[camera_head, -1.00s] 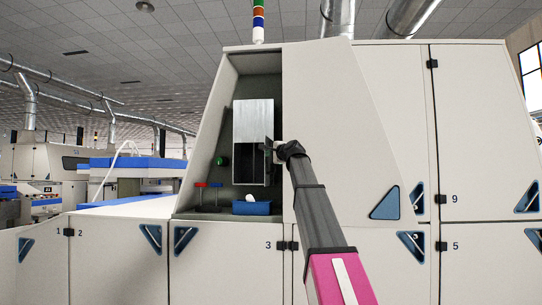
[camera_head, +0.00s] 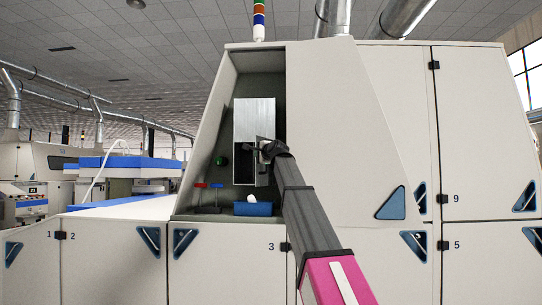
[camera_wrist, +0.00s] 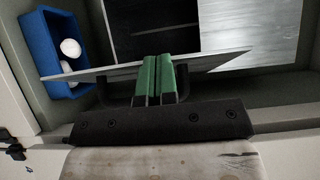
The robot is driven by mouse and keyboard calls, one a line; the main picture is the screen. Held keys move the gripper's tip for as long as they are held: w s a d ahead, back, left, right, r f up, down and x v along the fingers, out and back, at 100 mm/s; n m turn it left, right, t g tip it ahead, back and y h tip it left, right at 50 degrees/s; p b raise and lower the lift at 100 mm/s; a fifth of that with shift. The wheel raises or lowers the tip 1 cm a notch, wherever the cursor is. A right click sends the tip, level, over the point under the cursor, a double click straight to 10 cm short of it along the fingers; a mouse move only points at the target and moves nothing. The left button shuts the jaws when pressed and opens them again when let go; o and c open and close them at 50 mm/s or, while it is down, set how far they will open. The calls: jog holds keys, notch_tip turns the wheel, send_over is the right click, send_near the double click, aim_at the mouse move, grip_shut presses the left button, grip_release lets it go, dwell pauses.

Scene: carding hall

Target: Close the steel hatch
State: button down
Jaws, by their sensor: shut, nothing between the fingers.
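The steel box (camera_head: 255,118) hangs in a recess of the cream machine, with a dark opening (camera_head: 244,165) in its lower part. Its hatch (camera_head: 262,171) stands open, swung outward at the opening's right side, seen nearly edge-on. In the wrist view the hatch (camera_wrist: 88,74) is a thin grey panel running across, with black handle-like legs beside my fingers. My gripper (camera_head: 264,147) is at the hatch, shut and empty. Its green fingers (camera_wrist: 158,60) overlap the panel in the wrist view; I cannot tell whether they touch it.
A blue bin (camera_head: 252,209) with white contents sits below the box. Red-topped (camera_head: 200,186) and blue-topped (camera_head: 217,186) items stand to its left, with a green knob (camera_head: 220,160) above. The recess's cream right-hand panel (camera_head: 345,130) is close beside my arm.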

jog(key=w+a+h, duration=0.1)
jog(key=w+a, duration=0.6)
jog(key=w, duration=0.3)
jog(key=w+a+m+h, duration=0.1)
jog(key=w+a, duration=0.7)
jog(key=w, duration=0.3)
jog(key=shift+m+t, duration=0.3)
jog(key=shift+t, duration=0.1)
jog(key=shift+d, duration=0.1)
